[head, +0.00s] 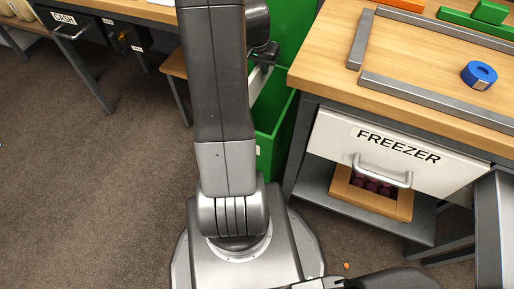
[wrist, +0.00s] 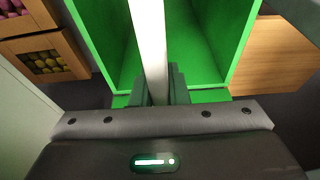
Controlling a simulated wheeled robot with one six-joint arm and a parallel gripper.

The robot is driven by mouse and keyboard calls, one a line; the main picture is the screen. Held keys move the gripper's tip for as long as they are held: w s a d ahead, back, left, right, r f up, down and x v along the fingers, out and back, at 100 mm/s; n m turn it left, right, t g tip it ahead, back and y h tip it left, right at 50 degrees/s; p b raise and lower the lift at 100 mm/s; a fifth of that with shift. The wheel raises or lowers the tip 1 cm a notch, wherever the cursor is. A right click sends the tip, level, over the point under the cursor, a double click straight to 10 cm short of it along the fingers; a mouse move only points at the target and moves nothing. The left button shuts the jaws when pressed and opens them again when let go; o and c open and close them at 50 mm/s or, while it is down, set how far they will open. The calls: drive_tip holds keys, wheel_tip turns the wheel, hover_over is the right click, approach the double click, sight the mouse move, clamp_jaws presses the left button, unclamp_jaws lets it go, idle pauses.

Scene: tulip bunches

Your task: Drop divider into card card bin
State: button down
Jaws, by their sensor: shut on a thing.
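The divider (wrist: 149,35) is a long, pale, flat strip. My gripper (wrist: 162,88) is shut on it, and the strip runs away from the fingers over the open green bin (wrist: 240,25). In the head view, the green bin (head: 273,152) stands on the floor against the wooden table, partly hidden by my arm. The pale divider (head: 261,84) shows there beside the arm, slanting at the bin's opening below my gripper (head: 264,56). I cannot tell how far it reaches into the bin.
The table (head: 335,62) on the right holds grey bars, a blue tape roll (head: 479,75) and green blocks. Below are the FREEZER drawer (head: 395,150) and a wooden crate (head: 371,193). A CASH drawer (head: 75,27) is at upper left. Carpet on the left is free.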

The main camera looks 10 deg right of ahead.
sight(261, 79)
drive_tip(key=shift+f+b, duration=1.95)
drive_tip(key=shift+f, duration=0.85)
drive_tip(key=c, duration=1.3)
unclamp_jaws()
drive_tip(key=shift+r, duration=0.1)
drive_tip(key=p+v, duration=0.4)
drive_tip(key=v, duration=0.9)
drive_tip(key=shift+s+a+r, duration=0.15)
drive_tip(key=shift+s+r, duration=0.05)
drive_tip(key=shift+r, duration=0.1)
drive_tip(key=shift+f, duration=0.1)
